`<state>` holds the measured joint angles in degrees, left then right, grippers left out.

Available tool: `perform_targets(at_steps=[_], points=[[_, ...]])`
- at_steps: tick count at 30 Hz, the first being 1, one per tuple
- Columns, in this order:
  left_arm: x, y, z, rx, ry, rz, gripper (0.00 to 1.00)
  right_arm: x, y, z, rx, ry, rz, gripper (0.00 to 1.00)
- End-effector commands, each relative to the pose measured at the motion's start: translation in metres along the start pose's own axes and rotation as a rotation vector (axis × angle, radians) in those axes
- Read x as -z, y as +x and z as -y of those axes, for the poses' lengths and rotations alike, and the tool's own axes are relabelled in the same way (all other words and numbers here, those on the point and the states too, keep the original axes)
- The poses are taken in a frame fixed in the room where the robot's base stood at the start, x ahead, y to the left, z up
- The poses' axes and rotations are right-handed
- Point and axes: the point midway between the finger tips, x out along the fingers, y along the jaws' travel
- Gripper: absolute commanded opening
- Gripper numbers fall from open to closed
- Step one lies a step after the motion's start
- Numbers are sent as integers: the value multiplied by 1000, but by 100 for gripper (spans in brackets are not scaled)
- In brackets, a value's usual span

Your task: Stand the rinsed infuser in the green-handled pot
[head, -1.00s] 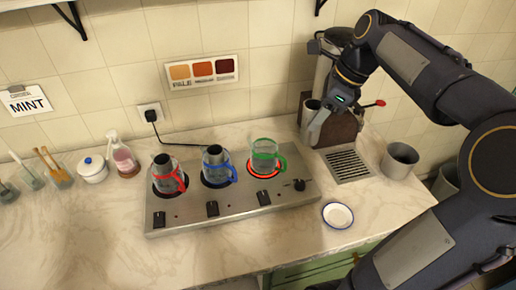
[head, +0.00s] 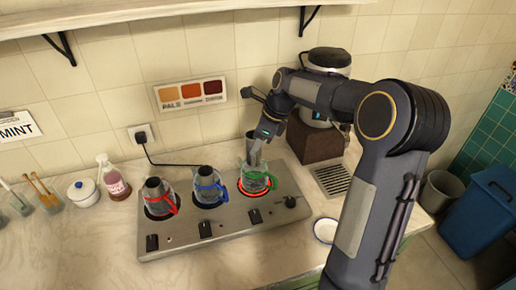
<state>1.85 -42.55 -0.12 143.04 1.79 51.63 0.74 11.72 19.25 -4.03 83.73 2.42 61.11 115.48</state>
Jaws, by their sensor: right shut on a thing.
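The green-handled pot (head: 256,183) is clear glass and stands on the right burner, which glows red. My right gripper (head: 256,152) is directly above it, pointing down. It is shut on a grey cylinder, the infuser (head: 250,136), whose top shows beside the fingers. The fingers and pot rim overlap in the head view, so I cannot tell whether the infuser's lower end is inside the pot or above it. My left gripper is not in view.
A red-handled pot (head: 158,205) and a blue-handled pot (head: 207,193), each with a dark cylinder in its mouth, stand on the burners to the left. A samovar (head: 330,60) and drip grate (head: 331,178) are to the right. A white dish (head: 325,230) is partly behind my arm.

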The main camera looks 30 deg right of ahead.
Motion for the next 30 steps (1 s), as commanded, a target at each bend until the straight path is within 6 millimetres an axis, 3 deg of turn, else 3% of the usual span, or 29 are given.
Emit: perform_targets(at_steps=[6, 29, 30], points=[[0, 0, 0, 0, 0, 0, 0, 12, 26, 0, 0, 2, -1, 13], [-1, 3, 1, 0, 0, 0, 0, 17, 38, 0, 0, 0, -2, 13], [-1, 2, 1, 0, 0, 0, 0, 17, 38, 0, 0, 0, -2, 40]])
